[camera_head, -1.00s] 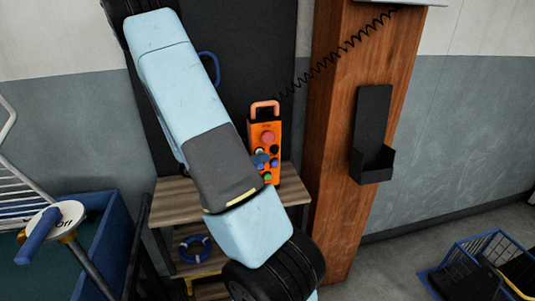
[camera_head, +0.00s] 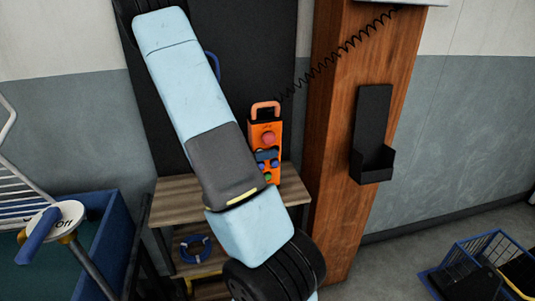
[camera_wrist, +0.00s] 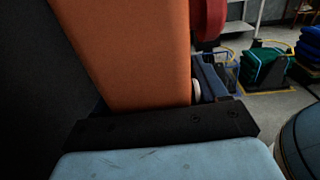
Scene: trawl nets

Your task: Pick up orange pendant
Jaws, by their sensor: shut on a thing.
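The orange pendant (camera_head: 256,142) is a box-shaped control with a handle loop on top, a red button and several smaller coloured buttons. It is upright at the wooden shelf, with a coiled black cable near its top. My arm hides part of its left side and lower end. In the wrist view its orange side (camera_wrist: 135,55) fills the upper middle. My gripper (camera_wrist: 160,122) is shut on the pendant; a dark finger bar lies across its orange side. In the head view a small blue-grey finger part crosses the pendant's front.
A wooden post (camera_head: 345,130) with an empty black holder (camera_head: 374,140) stands just right of the pendant. The wooden shelf (camera_head: 180,200) holds a blue coil (camera_head: 195,248) below. A blue wire basket (camera_head: 490,262) is on the floor at right. A blue bin (camera_head: 112,235) is at left.

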